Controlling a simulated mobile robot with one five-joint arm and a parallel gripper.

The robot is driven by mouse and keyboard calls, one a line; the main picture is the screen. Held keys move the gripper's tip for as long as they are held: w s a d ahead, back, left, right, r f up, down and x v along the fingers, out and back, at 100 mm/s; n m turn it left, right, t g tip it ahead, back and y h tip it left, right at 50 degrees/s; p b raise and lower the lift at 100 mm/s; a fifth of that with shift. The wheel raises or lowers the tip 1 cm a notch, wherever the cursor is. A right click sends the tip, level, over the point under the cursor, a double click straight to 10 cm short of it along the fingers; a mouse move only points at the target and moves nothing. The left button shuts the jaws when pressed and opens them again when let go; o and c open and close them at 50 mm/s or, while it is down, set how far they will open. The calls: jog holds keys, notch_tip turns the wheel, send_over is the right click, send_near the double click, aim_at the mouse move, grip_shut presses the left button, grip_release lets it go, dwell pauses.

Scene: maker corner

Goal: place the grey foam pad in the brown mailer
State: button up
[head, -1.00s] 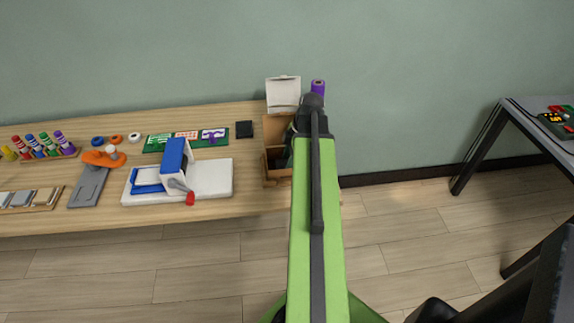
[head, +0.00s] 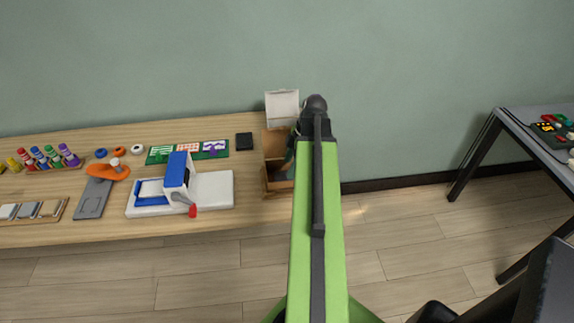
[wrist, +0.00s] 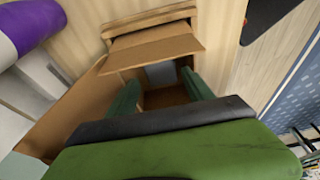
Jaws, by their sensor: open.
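The brown mailer (head: 274,145) is an open cardboard box at the table's right end; its flap (wrist: 155,52) shows in the wrist view. A grey flat piece (wrist: 160,73), which looks like the grey foam pad, shows inside the mailer beyond my fingers. My gripper (wrist: 160,82) is over the mailer's opening, its two green fingers apart with a gap between them. I see nothing held in the gap. In the head view my arm hides most of the gripper and the mailer's right side.
A white open box (head: 282,106) stands behind the mailer. A purple roll (wrist: 30,22) is beside it in the wrist view. A grey table (head: 520,125) stands far right.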

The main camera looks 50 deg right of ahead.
jog(key=p+v, duration=0.5)
jog(key=v, duration=0.2)
jog(key=shift+r, duration=0.1)
